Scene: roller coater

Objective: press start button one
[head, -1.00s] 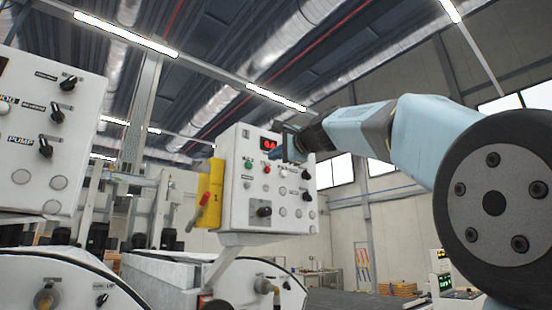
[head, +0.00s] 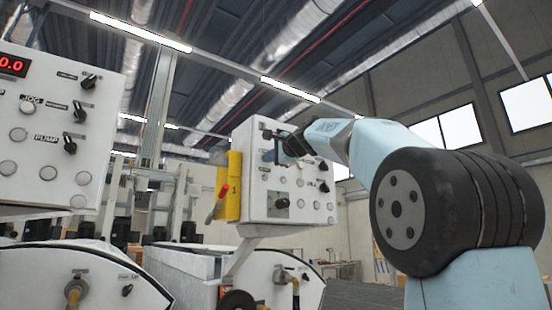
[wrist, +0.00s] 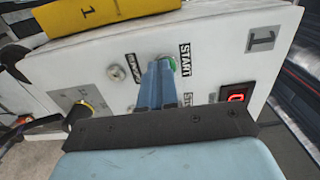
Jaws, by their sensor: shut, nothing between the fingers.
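The white control panel marked 1 (head: 247,208) stands in the middle of the head view, and its face fills much of the wrist view (wrist: 212,75). In the head view my gripper (head: 268,146) is in front of the panel's upper part and hides the green button there.
A red display (wrist: 236,95) lies beside the button. A yellow box (head: 234,187) with a red handle is on the panel's left side. A second white panel (head: 50,130) with several knobs stands at the far left. Large machine housings (head: 180,270) are below.

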